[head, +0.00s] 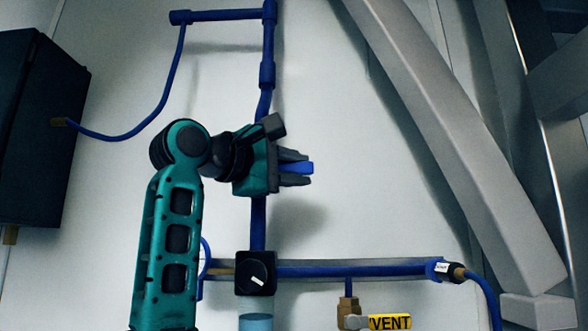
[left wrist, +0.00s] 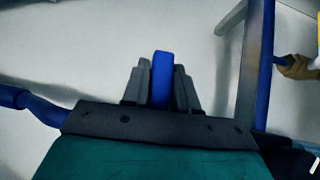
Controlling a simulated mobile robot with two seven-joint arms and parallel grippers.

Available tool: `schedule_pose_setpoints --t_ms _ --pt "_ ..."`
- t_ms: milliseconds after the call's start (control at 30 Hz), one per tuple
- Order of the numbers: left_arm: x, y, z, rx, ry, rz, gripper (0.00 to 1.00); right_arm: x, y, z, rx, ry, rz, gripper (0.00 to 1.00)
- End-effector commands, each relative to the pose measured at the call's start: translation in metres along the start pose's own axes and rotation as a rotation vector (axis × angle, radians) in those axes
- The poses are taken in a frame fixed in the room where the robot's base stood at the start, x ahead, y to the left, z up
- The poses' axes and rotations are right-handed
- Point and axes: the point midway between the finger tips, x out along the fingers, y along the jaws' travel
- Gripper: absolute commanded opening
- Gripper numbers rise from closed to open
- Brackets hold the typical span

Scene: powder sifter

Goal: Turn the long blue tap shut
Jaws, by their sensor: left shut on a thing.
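The long blue tap handle (head: 301,168) shows between the fingers of my left gripper (head: 298,168) in the head view. It points to the right, roughly level, across the vertical blue pipe (head: 258,222). My left gripper is shut on it. In the left wrist view, the blue handle (left wrist: 161,78) stands up between the two dark fingers of the gripper (left wrist: 160,85). The gripper's body hides the tap's base and its joint with the pipe. My right gripper is not in view.
A black box knob (head: 256,273) with a white mark sits on the pipe below. A horizontal blue pipe (head: 350,270) runs right from it. A yellow VENT tag (head: 390,322) is at the bottom. Grey beams (head: 460,150) slant at the right. A dark cabinet (head: 35,130) is at the left.

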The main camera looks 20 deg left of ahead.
Motion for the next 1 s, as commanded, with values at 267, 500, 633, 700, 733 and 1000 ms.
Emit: schedule_pose_setpoints --t_ms 267,500,633,700,733,1000 --pt "-0.0003 -0.0013 -0.0001 0.021 0.000 -0.021 0.00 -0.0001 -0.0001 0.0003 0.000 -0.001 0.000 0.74" --pt "-0.0002 -0.0059 0.0000 0.065 -0.001 -0.065 0.00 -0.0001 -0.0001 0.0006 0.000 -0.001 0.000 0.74" --pt "-0.0002 -0.0060 0.0000 0.065 -0.001 -0.065 0.30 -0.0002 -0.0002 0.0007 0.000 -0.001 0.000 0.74" --pt "-0.0002 -0.0060 0.0000 0.065 -0.001 -0.065 0.37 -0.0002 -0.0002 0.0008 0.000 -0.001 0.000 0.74" --pt "-0.0002 -0.0060 0.0000 0.064 -0.001 -0.065 0.40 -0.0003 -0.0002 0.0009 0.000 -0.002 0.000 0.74" --pt "-0.0002 -0.0057 -0.0001 0.063 0.000 -0.063 0.49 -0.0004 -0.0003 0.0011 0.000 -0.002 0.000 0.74"
